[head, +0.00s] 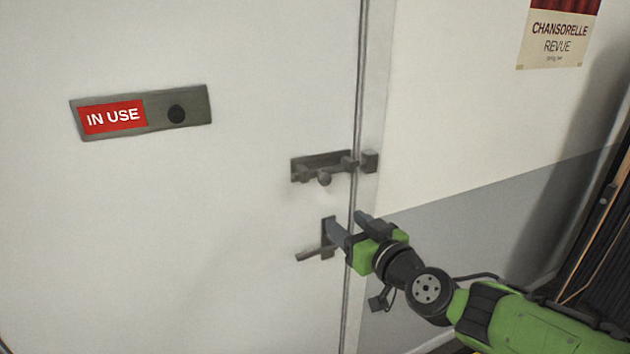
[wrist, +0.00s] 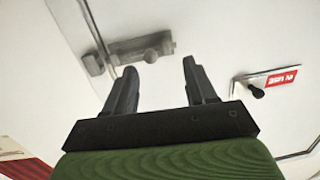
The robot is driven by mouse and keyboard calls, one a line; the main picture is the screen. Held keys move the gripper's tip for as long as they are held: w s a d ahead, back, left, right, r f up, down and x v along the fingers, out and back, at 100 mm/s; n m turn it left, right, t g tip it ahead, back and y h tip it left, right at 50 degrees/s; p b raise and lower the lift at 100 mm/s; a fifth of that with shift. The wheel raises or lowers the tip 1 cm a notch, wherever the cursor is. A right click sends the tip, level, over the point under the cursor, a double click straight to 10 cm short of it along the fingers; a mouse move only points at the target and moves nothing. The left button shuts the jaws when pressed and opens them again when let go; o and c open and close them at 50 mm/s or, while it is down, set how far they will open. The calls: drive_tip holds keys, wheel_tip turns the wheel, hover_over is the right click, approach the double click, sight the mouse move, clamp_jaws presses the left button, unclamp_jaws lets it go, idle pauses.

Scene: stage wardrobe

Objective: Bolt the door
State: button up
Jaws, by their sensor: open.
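The white door (head: 220,230) looks closed, its right edge lying along the frame. A dark metal slide bolt (head: 320,160) is mounted near that edge, with a round knob (head: 324,179) sticking out near its middle. The keeper (head: 369,161) is on the frame to its right; I cannot tell whether the rod enters it. My gripper (head: 347,222) is open and empty, below the bolt and close to the door edge. In the wrist view, the bolt (wrist: 127,50), its knob (wrist: 151,55) and the keeper (wrist: 94,64) show beyond my open fingers (wrist: 159,67), apart from them.
A lever handle (head: 315,252) sits below the bolt, just left of my fingers. An indicator plate reading IN USE (head: 113,117) with a dark knob is at upper left. A poster (head: 558,38) hangs on the right wall. Dark slatted furniture (head: 610,220) stands at far right.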

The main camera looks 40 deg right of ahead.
sight(327, 181)
drive_tip(key=shift+t+h, duration=0.4)
drive_tip(key=shift+h, duration=0.3)
drive_tip(key=b+x, duration=0.1)
drive_tip(key=x, duration=0.4)
drive_tip(key=d+r+b+x, duration=0.1)
drive_tip(key=x, duration=0.3)
drive_tip(key=r+b+x, duration=0.1)
drive_tip(key=x, duration=0.4)
drive_tip(key=shift+d+r, duration=0.15)
drive_tip(key=shift+d, duration=0.3)
clamp_jaws()
